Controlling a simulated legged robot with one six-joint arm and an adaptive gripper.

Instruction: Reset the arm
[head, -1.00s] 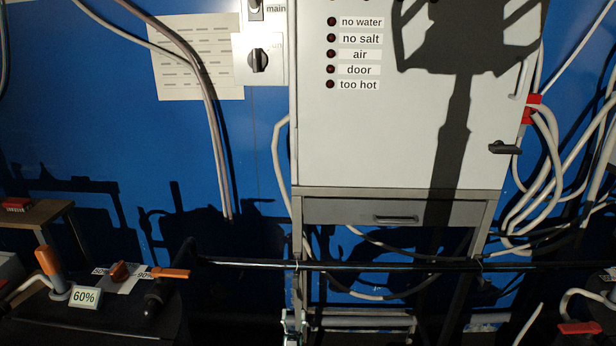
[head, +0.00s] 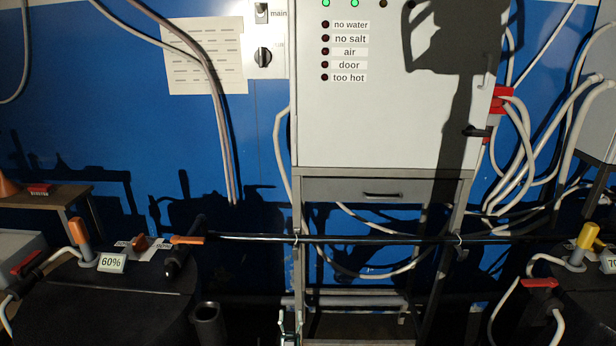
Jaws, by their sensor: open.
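My gripper and arm are not in the head view. A dark shadow, shaped like an arm with a wide head, falls on the right side of the grey control cabinet (head: 385,130). The cabinet stands on a grey frame with a drawer (head: 385,190). Its front has several dark red lamps labelled no water, no salt, air, door and too hot. Two green lamps (head: 354,3) are lit at the top edge.
A black drum (head: 110,300) marked 60% stands at lower left, another (head: 590,305) at lower right. A dark pipe (head: 350,239) runs across between them. Thick white cables (head: 520,170) hang right of the cabinet. A wooden table (head: 45,196) stands at left.

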